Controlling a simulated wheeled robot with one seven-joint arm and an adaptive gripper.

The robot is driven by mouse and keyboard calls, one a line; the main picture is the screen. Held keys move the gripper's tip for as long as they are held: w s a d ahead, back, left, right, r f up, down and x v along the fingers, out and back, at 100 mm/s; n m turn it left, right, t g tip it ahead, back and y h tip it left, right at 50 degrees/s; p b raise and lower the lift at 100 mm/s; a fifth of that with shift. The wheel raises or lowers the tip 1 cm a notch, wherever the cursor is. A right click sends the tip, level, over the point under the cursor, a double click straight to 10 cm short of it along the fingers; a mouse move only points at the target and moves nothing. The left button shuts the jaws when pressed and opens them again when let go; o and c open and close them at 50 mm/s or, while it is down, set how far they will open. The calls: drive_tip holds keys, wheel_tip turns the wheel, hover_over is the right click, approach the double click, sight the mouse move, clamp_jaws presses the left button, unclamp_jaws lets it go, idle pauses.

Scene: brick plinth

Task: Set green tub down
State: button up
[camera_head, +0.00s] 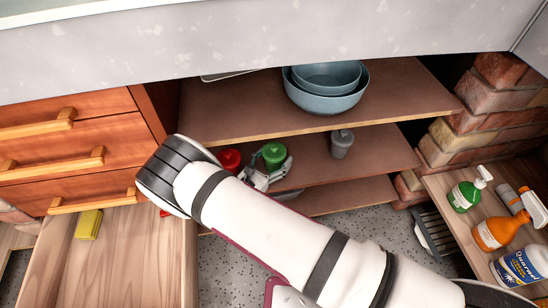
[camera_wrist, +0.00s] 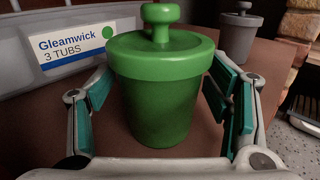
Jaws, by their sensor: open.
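The green tub (camera_wrist: 158,100), with a knobbed lid, is upright between the fingers of my gripper (camera_wrist: 165,82) in the wrist view. The fingers are open, with a gap visible on each side of the tub. In the head view the green tub (camera_head: 274,153) shows just beyond my gripper (camera_head: 264,175), which my arm partly hides.
A red tub (camera_head: 230,159) stands left of the green one and a grey tub (camera_head: 341,146) to the right. A label reading "Gleamwick 3 TUBS" (camera_wrist: 72,43) is behind. Blue bowls (camera_head: 325,95) sit on the shelf above. A brick pillar (camera_head: 480,115) bounds the right.

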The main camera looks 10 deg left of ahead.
sight(268, 164)
drive_tip(key=p+v, duration=0.2)
drive_tip(key=v, duration=0.5)
drive_tip(key=shift+s+a+r, duration=0.1)
drive_tip(key=shift+s+r, duration=0.05)
drive_tip(key=shift+s, duration=0.1)
idle(0.3)
